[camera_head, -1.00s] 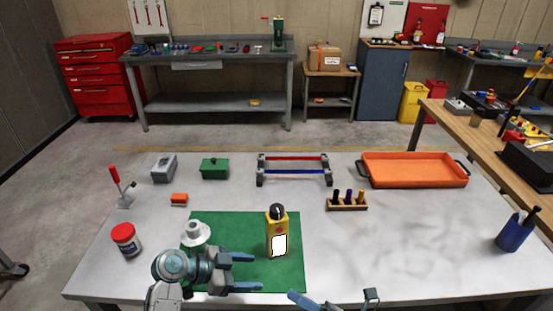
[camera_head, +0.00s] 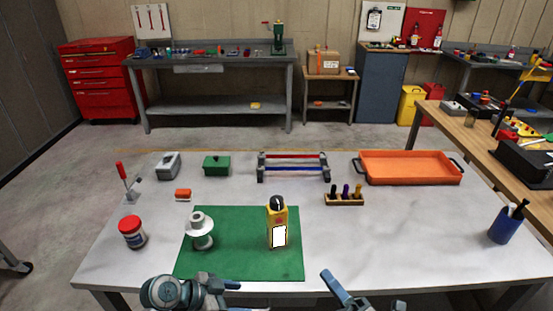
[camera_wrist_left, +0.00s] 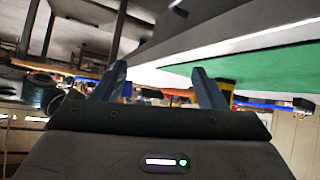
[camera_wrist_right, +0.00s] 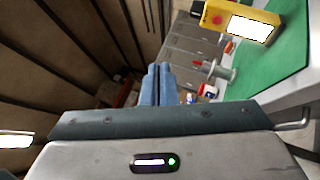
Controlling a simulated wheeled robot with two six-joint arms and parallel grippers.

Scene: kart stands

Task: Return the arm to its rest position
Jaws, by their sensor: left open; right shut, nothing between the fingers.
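My left gripper (camera_head: 252,297) is at the bottom of the head view, by the table's front edge, its fingers pointing right. It is open and empty; the left wrist view shows its fingers (camera_wrist_left: 160,68) apart. My right gripper (camera_head: 329,278) is at the bottom centre, right of the green mat (camera_head: 240,262), fingers pointing up and left. It is shut with nothing between the fingers, which lie together in the right wrist view (camera_wrist_right: 158,68). Most of both arms is out of the head view.
On the mat stand a yellow device (camera_head: 277,222) and a white spool (camera_head: 199,232). A red-lidded jar (camera_head: 132,233), a pen holder (camera_head: 344,199), an orange tray (camera_head: 410,181) and a blue cup (camera_head: 503,231) stand around it. The table's right front is clear.

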